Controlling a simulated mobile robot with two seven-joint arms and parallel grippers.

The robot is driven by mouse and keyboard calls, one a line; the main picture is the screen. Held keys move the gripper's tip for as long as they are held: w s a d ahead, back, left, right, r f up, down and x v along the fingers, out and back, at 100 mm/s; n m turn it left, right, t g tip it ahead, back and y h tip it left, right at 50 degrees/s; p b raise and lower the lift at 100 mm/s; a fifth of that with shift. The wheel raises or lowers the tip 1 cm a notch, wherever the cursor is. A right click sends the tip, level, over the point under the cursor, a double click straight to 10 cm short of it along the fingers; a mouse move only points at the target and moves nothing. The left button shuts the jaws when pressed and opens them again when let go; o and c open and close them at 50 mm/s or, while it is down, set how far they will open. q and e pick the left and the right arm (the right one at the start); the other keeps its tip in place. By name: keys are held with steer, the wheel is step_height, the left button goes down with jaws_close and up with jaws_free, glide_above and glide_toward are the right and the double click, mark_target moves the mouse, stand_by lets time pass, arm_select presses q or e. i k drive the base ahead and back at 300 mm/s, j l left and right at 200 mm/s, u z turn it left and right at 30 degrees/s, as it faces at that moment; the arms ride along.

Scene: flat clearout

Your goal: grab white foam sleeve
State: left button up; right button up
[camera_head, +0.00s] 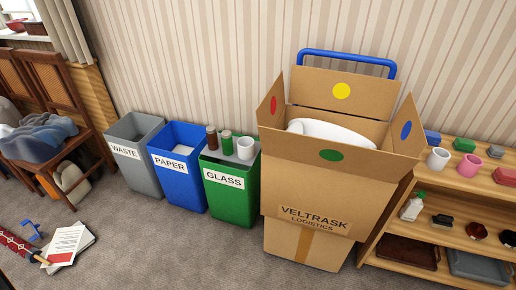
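A white rounded piece, which looks like the white foam sleeve (333,131), lies inside the open cardboard box (309,192). Its top shows above the front flap, and its lower part is hidden by the box. The box's flaps stand open and carry red, yellow, blue and green dots. The box front reads VELTRASK LOGISTICS. Neither of my grippers is in view.
A blue handle (347,56) rises behind the box. Left of it stand the grey WASTE bin (146,178), blue PAPER bin (180,188) and green GLASS bin (231,204). A wooden shelf (452,209) stands right. Papers (68,243) lie on the carpet at left.

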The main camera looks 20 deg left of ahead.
mark_target(245, 144)
steer(key=i+j+z, duration=0.15)
steer(key=j+z, duration=1.2)
steer(key=j, duration=0.25)
